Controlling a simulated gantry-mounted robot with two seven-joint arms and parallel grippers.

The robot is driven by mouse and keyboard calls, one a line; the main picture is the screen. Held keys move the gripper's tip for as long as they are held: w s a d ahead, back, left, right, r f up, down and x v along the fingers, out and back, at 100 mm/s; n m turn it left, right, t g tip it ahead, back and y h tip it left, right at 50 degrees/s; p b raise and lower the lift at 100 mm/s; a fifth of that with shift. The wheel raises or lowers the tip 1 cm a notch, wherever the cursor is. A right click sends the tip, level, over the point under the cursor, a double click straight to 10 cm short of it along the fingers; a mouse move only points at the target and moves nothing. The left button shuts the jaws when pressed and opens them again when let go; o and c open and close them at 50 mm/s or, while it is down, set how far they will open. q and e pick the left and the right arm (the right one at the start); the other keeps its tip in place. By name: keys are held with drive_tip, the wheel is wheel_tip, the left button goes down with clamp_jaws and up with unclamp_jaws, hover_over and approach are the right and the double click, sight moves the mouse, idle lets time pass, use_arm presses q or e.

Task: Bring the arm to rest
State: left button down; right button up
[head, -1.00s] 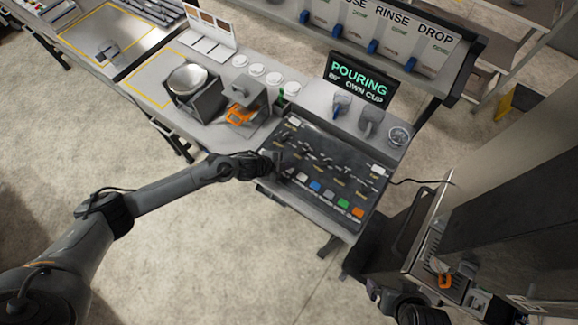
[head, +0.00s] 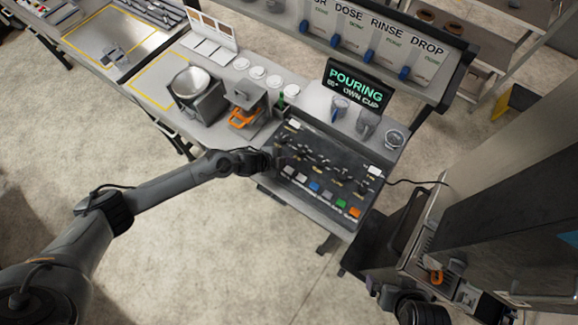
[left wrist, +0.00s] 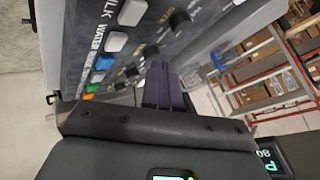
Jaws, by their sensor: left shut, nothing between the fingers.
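My left gripper (head: 275,155) is at the left edge of the dark button panel (head: 325,170) in the head view. It is shut and holds nothing. In the left wrist view its dark fingers (left wrist: 165,85) lie together in front of the panel face (left wrist: 110,45), which fills the upper left. I cannot tell whether the fingertips touch the panel. My left arm reaches in from the lower left of the head view.
Behind the panel are two grey cups (head: 367,124), a black pouring sign (head: 353,88) and a dispenser row (head: 380,45). A metal bowl (head: 189,82) and an orange-fronted device (head: 243,117) stand to the left. A tall cabinet (head: 480,220) is at right. Open floor lies in front.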

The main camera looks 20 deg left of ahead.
use_arm(q)
drive_tip(key=shift+r, duration=0.1)
idle(0.4)
drive_tip(key=shift+s+f, duration=0.25)
drive_tip(key=shift+s, duration=0.05)
drive_tip(key=shift+n+g, duration=0.3)
drive_tip(key=shift+g, duration=0.4)
drive_tip(key=s+d+f, duration=0.1)
drive_tip(key=s, duration=0.1)
drive_tip(key=s+d+f, duration=0.1)
drive_tip(key=s+f, duration=0.1)
drive_tip(key=s, duration=0.1)
drive_tip(key=s+f, duration=0.2)
drive_tip(key=shift+s+d+f, duration=0.15)
drive_tip(key=shift+d, duration=0.25)
drive_tip(key=s+d+r+n+h+p, duration=0.15)
drive_tip(key=s+d+r+n, duration=0.4)
drive_tip(key=s+d, duration=0.6)
drive_tip(key=s+a+r+n+g+y, duration=0.1)
drive_tip(key=s+a+r+n+y, duration=0.2)
drive_tip(key=a+r, duration=0.4)
drive_tip(key=s+a+r+n+g+y, duration=0.1)
drive_tip(key=s+a+r+n+y, duration=0.3)
drive_tip(key=a+r, duration=0.4)
drive_tip(key=s+a+n, duration=0.1)
drive_tip(key=a, duration=0.3)
drive_tip(key=shift+a, duration=0.15)
